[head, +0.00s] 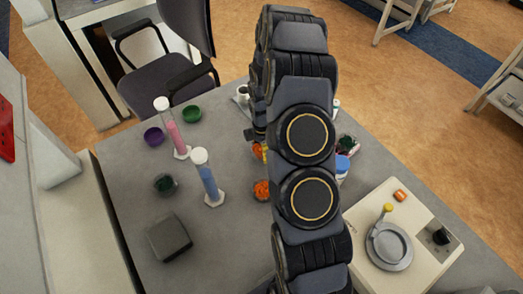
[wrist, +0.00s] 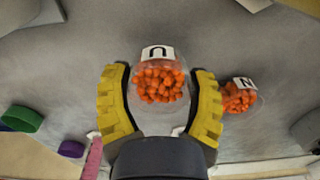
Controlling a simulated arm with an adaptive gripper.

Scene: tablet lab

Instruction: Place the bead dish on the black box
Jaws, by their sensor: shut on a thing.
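The black box (head: 169,237) is a dark grey, flat-topped block on the grey table at lower left in the head view. In the wrist view a clear bead dish (wrist: 158,80) with orange beads and a white lettered label sits between the yellow fingers of my gripper (wrist: 160,98), which is shut on it. In the head view my arm hides most of the gripper; orange beads (head: 259,150) show beside it. A second dish of orange beads (wrist: 238,96) with another label is to the right in the wrist view; it also shows beside my arm in the head view (head: 261,189).
Purple (head: 153,136) and green (head: 192,113) bowls and a dark-filled dish (head: 165,184) are at left. A balance (head: 428,265) stands at right.

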